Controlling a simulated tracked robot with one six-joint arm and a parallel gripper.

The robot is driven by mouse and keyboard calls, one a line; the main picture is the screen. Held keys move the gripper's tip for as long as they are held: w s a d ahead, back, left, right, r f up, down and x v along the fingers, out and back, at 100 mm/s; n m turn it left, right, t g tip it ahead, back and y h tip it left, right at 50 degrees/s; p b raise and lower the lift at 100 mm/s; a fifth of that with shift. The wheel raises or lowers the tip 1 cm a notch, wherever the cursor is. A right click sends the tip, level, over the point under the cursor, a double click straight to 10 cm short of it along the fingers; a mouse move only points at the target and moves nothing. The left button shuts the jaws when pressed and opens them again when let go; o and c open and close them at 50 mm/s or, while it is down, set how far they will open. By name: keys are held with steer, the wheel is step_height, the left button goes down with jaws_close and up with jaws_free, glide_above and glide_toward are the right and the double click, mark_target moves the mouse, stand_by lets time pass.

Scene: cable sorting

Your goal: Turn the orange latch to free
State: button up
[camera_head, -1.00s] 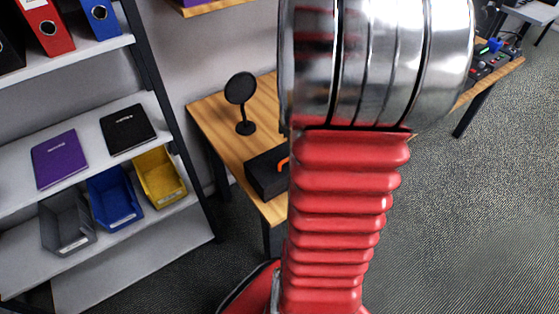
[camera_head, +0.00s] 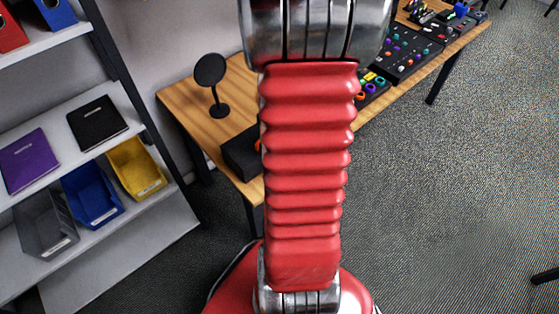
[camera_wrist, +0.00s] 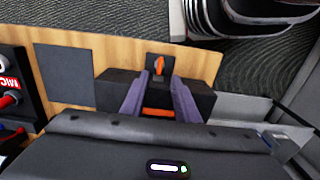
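A black box stands on the wooden table, partly hidden by my arm in the head view (camera_head: 238,160). It also shows in the wrist view (camera_wrist: 203,101). An orange latch (camera_wrist: 159,65) sits on a small black mount at the box's far side in that view. A second orange strip (camera_wrist: 157,112) shows on the box, nearer my gripper body. My gripper (camera_wrist: 158,77) is open, its two grey-purple fingers apart over the box. The latch lies just beyond the fingertips; I cannot tell whether they touch it. My gripper is hidden in the head view.
A black round stand (camera_head: 211,84) is on the table left of my arm. Dark panels with coloured parts (camera_head: 402,52) lie along the table to the right. A shelf with blue (camera_head: 90,195) and yellow bins (camera_head: 136,167) stands left.

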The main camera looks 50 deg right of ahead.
steer(key=shift+f, duration=4.25)
jaws_close()
steer(key=shift+a, duration=0.25)
steer(key=shift+d, duration=0.1)
